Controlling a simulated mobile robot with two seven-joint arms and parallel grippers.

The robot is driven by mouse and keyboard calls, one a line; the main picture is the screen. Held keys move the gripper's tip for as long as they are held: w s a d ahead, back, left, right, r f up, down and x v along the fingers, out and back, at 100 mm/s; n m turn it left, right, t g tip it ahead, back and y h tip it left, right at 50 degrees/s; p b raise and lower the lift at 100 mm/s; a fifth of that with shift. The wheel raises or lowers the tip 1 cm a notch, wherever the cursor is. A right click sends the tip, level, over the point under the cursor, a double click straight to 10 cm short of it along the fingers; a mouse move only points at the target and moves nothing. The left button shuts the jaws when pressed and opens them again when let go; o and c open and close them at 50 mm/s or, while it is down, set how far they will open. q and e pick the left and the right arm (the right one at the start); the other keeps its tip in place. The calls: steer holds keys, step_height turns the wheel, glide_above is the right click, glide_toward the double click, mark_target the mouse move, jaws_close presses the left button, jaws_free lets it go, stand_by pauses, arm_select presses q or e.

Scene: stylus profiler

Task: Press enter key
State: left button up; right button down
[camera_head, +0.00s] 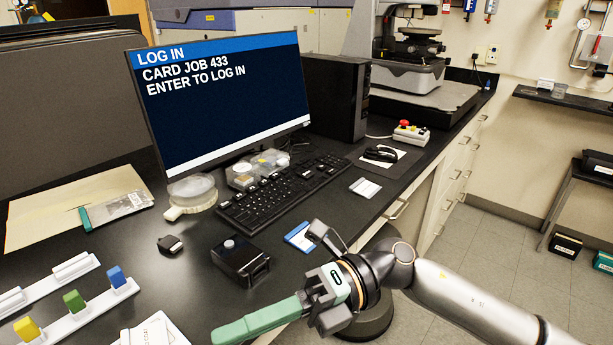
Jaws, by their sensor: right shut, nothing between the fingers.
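The black keyboard (262,205) lies on the black bench in front of the monitor. Its single keys are too small for me to tell which is the enter key. The monitor (230,98) reads "LOG IN", "CARD JOB 433" and "ENTER TO LOG IN". My right gripper (222,334) is shut and empty, its green fingers together and pointing left. It is at the bench's front edge, nearer to me than the keyboard and apart from it. My left gripper is out of view.
A black box with a round knob (240,262) and a blue-and-white card (300,236) lie between keyboard and gripper. A black mouse (381,153) is right of the keyboard. Racks with coloured pieces (75,301) stand at the left front. A red-button box (411,133) is farther back.

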steer(key=w+d+f+m+t+y, duration=0.25)
steer(key=w+m+t+y, duration=0.55)
steer(key=m+t, duration=0.9)
steer(key=w+d+f+m+t+h, duration=0.35)
steer(key=f+m+h, duration=0.25)
steer(key=m, duration=0.2)
steer(key=w+d+f+m+t+h, duration=0.2)
steer(key=d+f+m+t+h, duration=0.2)
steer(key=f+m+h, duration=0.35)
steer(key=s+d+f+m+g+h, duration=0.3)
steer(key=s+f, duration=0.5)
steer(key=f, duration=0.4)
steer(key=s+d+f+m+g+h, duration=0.4)
steer(key=s+d+f, duration=0.4)
steer(key=f, duration=0.5)
steer(key=d+m+h, duration=0.1)
steer(key=m, duration=0.1)
steer(key=shift+m, duration=0.35)
steer(key=shift+f+g, duration=0.1)
steer(key=shift+g, duration=0.15)
